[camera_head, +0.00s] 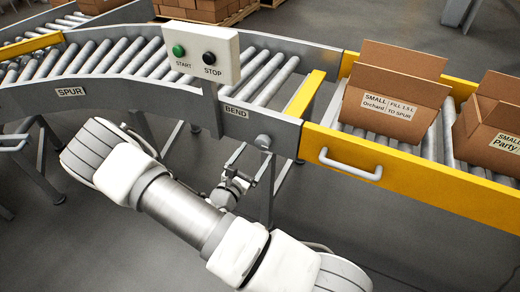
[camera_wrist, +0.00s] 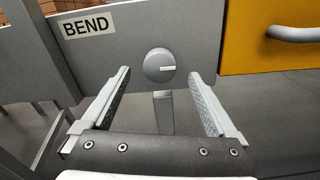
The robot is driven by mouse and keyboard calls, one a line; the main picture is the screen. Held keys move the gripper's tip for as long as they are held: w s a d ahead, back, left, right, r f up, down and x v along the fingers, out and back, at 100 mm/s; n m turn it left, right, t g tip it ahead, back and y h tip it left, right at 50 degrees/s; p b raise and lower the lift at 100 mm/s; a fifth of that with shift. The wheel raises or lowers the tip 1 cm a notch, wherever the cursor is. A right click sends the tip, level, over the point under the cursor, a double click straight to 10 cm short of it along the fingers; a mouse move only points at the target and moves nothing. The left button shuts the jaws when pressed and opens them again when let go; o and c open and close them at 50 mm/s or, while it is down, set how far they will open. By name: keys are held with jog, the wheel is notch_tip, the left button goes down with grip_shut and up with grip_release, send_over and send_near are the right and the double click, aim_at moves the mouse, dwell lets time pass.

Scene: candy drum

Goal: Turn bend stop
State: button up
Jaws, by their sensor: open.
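The bend stop is a round grey knob (camera_wrist: 159,65) on the conveyor's side rail, right of the BEND label (camera_wrist: 85,26). A pale mark on the knob points to the right, roughly level. The knob (camera_head: 262,142) and the BEND label (camera_head: 236,111) also show in the head view. In the wrist view my gripper (camera_wrist: 160,75) is open, with one finger to each side of the knob and slightly below it. I cannot tell whether the fingers reach the knob's depth; no contact shows. In the head view my gripper (camera_head: 248,160) is small, just below the knob.
A control box (camera_head: 206,51) with a green START and a black STOP button stands above the rail. A yellow gate (camera_head: 345,160) with a handle is to the right. Open cartons (camera_head: 392,95) sit on the rollers behind it. A conveyor leg stands below the knob.

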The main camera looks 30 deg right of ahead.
aim_at(262, 144)
jog(key=shift+b+x, duration=0.35)
jog(key=shift+x, duration=1.8)
jog(key=shift+c, duration=0.3)
jog(key=c, duration=1.3)
jog(key=shift+r, duration=0.1)
